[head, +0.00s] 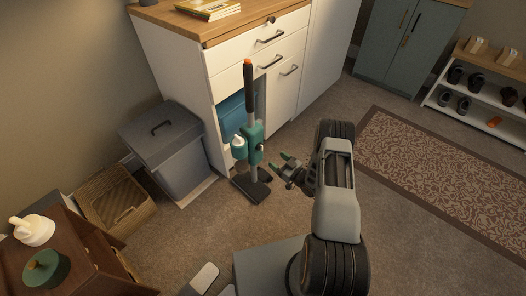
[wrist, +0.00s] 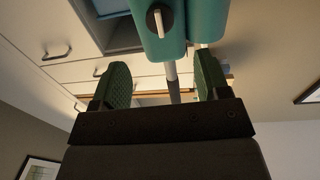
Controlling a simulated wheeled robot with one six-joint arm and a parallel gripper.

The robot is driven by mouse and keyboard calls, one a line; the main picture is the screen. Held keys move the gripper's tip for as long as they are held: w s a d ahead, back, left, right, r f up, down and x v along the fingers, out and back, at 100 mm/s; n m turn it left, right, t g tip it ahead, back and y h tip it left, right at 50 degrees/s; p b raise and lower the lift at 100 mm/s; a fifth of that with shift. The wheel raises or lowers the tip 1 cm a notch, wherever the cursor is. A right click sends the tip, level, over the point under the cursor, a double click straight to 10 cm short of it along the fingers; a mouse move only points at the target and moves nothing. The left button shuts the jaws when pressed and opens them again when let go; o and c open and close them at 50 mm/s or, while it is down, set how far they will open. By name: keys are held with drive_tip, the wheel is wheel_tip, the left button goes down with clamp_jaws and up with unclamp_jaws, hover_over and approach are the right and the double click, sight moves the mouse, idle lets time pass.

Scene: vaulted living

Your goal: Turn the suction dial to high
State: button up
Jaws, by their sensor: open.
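An upright stick vacuum with a teal body (head: 254,134), an orange-tipped handle and a dark floor head stands in front of the white cabinet. Its teal body (wrist: 195,18) also fills the top of the wrist view. A dark round dial (wrist: 168,18) with a pale pointer bar sits on that body; the bar lies nearly upright in the picture. I cannot read any setting marks. My gripper (head: 280,162) is just right of the vacuum body, apart from it. In the wrist view its two green fingers (wrist: 163,82) are spread and empty, with the dial beyond the fingertips.
A wooden side table (head: 75,255) is at lower left. Open carpet and a patterned rug (head: 440,170) lie to the right.

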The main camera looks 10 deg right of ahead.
sight(261, 147)
drive_tip(key=b+x, duration=0.2)
drive_tip(key=x, duration=0.7)
drive_tip(key=shift+w, duration=0.25)
drive_tip(key=shift+a, duration=0.15)
drive_tip(key=c, duration=0.9)
drive_tip(key=shift+c, duration=0.2)
drive_tip(key=m+b, duration=0.2)
drive_tip(key=m, duration=0.9)
drive_tip(key=shift+m, duration=0.6)
